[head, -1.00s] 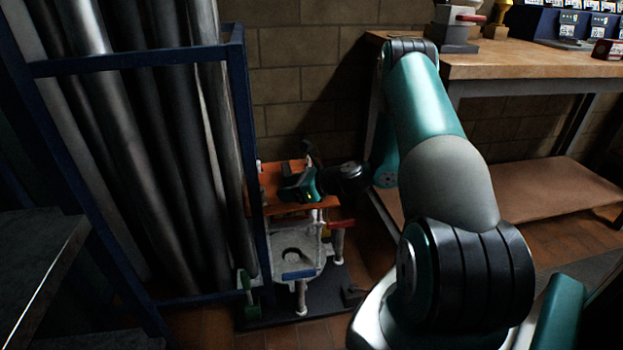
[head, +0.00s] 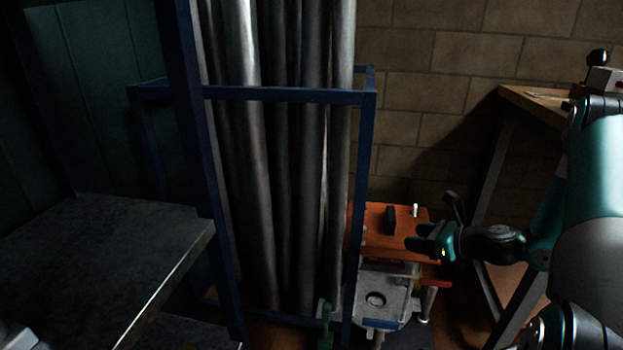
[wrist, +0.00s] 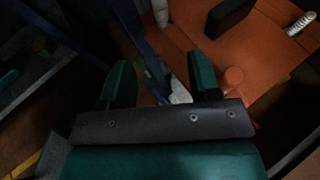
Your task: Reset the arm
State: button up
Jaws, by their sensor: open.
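My gripper (head: 420,240) is in front of and just above the orange plate (head: 378,243), with its fingers pointing left in the head view. In the wrist view my gripper (wrist: 160,85) shows two teal fingers spread wide apart with nothing held between them. A black block (head: 390,219) stands on the orange plate, clear of the fingers; it also shows at the top of the wrist view (wrist: 228,14). My teal and grey arm reaches in from the right of the head view.
A grey flange fixture (head: 395,300) with a round hole sits low below the plate. A blue rack (head: 290,95) of tall metal pipes stands close on the left. A grey shelf (head: 100,260) is at far left, a wooden bench (head: 540,105) at right. A brick wall closes the back.

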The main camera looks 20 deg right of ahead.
jog(key=s+a+r+n+g+y, duration=0.1)
jog(key=a+r+n+g, duration=0.3)
jog(key=a+r+n, duration=0.5)
jog(key=s+a+r+n+g+y, duration=0.15)
jog(key=a+r+n+g, duration=0.3)
jog(key=a+n, duration=0.8)
jog(key=s+a+r+n+g+h, duration=0.2)
jog(key=s+a+r+n, duration=0.2)
jog(key=s+a+n, duration=0.35)
jog(key=s+a+r+n+g+h, duration=0.2)
jog(key=s+a+r+n, duration=0.25)
jog(key=s+n, duration=0.55)
notch_tip(320, 180, up, 31)
jog(key=s+m+p, duration=0.1)
jog(key=p, duration=3)
jog(key=shift+s+r, duration=0.2)
jog(key=shift+s, duration=0.05)
jog(key=shift+d, duration=0.1)
